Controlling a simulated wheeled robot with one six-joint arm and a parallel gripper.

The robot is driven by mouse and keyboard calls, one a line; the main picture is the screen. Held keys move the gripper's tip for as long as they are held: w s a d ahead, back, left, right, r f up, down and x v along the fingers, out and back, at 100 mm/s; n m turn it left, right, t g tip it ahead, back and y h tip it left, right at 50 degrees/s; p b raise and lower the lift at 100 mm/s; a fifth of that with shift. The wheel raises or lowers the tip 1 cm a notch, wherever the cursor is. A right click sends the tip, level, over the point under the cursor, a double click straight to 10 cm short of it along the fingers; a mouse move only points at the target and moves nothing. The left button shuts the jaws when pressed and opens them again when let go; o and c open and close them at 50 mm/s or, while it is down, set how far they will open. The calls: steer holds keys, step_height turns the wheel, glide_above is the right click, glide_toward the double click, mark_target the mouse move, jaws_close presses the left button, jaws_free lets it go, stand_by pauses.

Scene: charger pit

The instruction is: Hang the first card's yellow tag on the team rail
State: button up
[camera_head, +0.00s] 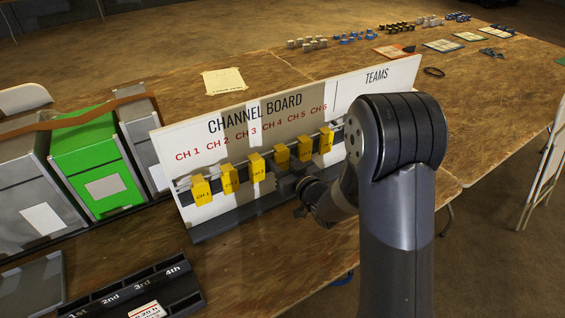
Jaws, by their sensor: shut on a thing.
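The white channel board (250,112) stands on the wooden table, with labels CH 1 to CH 6 above a rail of several yellow tags. The CH 1 tag (201,191) is at the left end and the CH 3 tag (257,167) is further right. The TEAMS part (376,77) is at the board's right; my arm hides most of its lower area and any rail there. My gripper (287,183) is at the board, just below the fourth yellow tag (281,155), and appears shut on that tag. Its fingertips are hard to make out.
A dark tray (110,297) marked 1st to 4th, holding a white-and-red card (148,311), lies front left. Grey and green boxes (92,150) stand left of the board. A paper sheet (224,80) lies behind it. Small parts and cards (443,45) lie far right.

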steer(key=shift+c, duration=0.7)
steer(key=shift+r+p, duration=0.35)
steer(key=shift+r, duration=0.6)
steer(key=shift+s+d+f, duration=0.1)
steer(key=shift+s+d, duration=0.2)
steer(key=shift+s, duration=0.05)
steer(key=b+v, duration=0.3)
steer(key=v, duration=0.6)
steer(key=shift+s+f, duration=0.15)
steer(key=shift+f, duration=0.3)
